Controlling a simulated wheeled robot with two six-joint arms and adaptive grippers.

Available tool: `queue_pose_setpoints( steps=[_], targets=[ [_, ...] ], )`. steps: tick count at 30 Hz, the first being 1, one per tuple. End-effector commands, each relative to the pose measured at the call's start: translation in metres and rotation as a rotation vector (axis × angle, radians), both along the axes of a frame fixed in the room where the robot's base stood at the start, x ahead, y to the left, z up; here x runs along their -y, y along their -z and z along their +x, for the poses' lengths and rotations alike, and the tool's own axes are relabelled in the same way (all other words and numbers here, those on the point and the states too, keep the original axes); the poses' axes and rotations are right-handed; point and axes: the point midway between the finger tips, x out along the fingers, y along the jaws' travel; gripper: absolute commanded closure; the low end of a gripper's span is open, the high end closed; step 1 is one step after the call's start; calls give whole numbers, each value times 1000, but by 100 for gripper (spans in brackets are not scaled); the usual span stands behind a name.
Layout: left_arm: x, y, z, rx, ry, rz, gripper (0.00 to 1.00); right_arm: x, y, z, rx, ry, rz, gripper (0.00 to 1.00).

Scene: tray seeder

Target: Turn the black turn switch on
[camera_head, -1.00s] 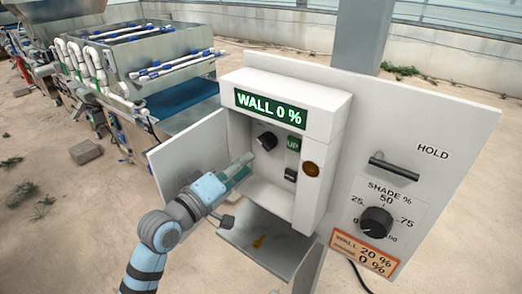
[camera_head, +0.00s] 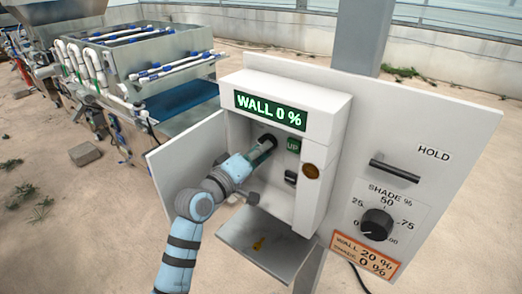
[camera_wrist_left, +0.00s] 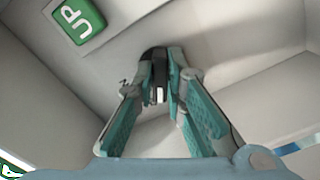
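The black turn switch (camera_head: 268,140) is a round black knob inside the open white box, under the green "WALL 0 %" display (camera_head: 270,109). My left gripper (camera_head: 262,152) reaches into the box from the left, with its fingertips at the switch. In the left wrist view the switch (camera_wrist_left: 155,58) sits between the two fingers (camera_wrist_left: 160,85), which look closed in on its sides. The fingers cover part of the switch. A pale mark shows on the switch between the fingers. My right gripper is not in view.
A green "UP" sign (camera_head: 293,145) and a small black switch (camera_head: 291,178) are to the right inside the box. The open door (camera_head: 187,155) stands left and a tray (camera_head: 255,240) lies below. A "SHADE %" dial (camera_head: 376,224) and a black handle (camera_head: 394,171) are on the right panel.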

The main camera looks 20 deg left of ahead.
Motion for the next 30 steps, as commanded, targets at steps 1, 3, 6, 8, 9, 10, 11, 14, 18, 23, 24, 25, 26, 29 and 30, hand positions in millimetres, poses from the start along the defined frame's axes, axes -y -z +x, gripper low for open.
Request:
queue_pose_setpoints(
  steps=[1, 3, 6, 8, 9, 10, 11, 14, 18, 23, 24, 25, 26, 29, 30],
  targets=[
    [0, 0, 0, -1, -1, 0, 100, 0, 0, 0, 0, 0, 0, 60],
    [-2, 0, 0, -1, -1, 0, 100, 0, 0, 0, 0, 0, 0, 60],
    [-1, 1, 0, 2, -1, 6, 100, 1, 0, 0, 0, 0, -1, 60],
    [-1, 1, 0, 5, -1, 14, 100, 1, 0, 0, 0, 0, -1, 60],
    [-1, 1, 0, 8, -1, 23, 100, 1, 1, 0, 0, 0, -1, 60],
    [0, 1, 0, 11, -1, 29, 100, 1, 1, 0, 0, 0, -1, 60],
    [0, 1, 0, 14, -1, 37, 100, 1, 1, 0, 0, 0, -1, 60],
    [0, 2, 0, 28, 0, 77, 100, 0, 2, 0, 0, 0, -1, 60],
    [-1, 3, 0, 60, 0, 158, 100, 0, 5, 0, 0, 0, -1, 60],
    [-1, 4, 0, 110, 0, 281, 100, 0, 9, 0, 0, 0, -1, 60],
    [-1, 4, 0, 124, 0, 316, 100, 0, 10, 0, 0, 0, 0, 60],
    [-1, 4, 0, 134, 0, 342, 100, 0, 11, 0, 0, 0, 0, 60],
    [-1, 4, 1, 145, 0, 369, 100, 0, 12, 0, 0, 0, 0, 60],
    [-2, 5, 1, 180, 2, 457, 100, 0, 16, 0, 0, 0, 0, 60],
    [-2, 5, 1, 194, 2, 492, 100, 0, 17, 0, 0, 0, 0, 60]
  ],
)
